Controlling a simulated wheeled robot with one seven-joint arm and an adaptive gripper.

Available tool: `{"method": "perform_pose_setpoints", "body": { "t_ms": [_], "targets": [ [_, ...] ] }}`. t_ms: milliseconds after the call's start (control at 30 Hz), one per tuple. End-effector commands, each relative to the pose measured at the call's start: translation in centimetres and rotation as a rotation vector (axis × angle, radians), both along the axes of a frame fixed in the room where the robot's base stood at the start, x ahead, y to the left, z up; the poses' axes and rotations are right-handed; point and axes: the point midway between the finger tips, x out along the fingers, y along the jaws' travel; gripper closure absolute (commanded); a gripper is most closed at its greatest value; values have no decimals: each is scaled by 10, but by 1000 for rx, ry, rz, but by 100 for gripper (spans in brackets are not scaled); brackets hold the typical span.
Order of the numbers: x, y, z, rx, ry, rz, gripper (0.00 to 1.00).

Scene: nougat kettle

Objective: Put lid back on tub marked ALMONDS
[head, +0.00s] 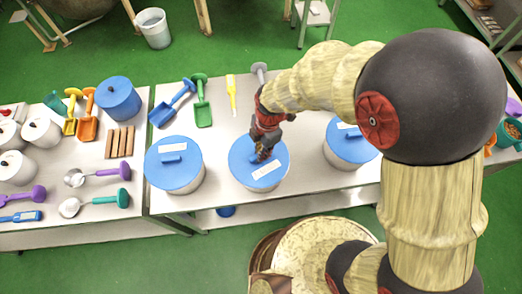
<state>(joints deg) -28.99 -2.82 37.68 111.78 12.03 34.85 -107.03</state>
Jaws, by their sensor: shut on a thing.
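My gripper (264,155) points down at the middle of a round blue lid (241,165) and is shut on it, at its handle, which the fingers mostly hide. The lid is over the middle white tub (262,187) on the right-hand table. I cannot tell whether it is fully seated or slightly raised. A white label lies on the lid, its writing too small to read. A similar tub with a blue lid (172,176) stands to the left, and another with a blue lid (343,150) stands to the right, partly behind my arm. No ALMONDS mark is legible.
Behind the tubs lie a blue scoop (171,103), a green scoop (202,101) and a yellow tool (232,94). The left table holds a blue pot (118,98), white canisters and several utensils. A large round vessel (322,250) stands in front. The table between the tubs is clear.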

Motion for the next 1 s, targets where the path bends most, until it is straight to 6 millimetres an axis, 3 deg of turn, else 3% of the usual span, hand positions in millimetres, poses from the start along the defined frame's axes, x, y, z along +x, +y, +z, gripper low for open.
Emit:
{"method": "perform_pose_setpoints", "body": {
  "t_ms": [1000],
  "targets": [
    [4, -6, 1, 1, -1, 0, 100]
  ]
}}
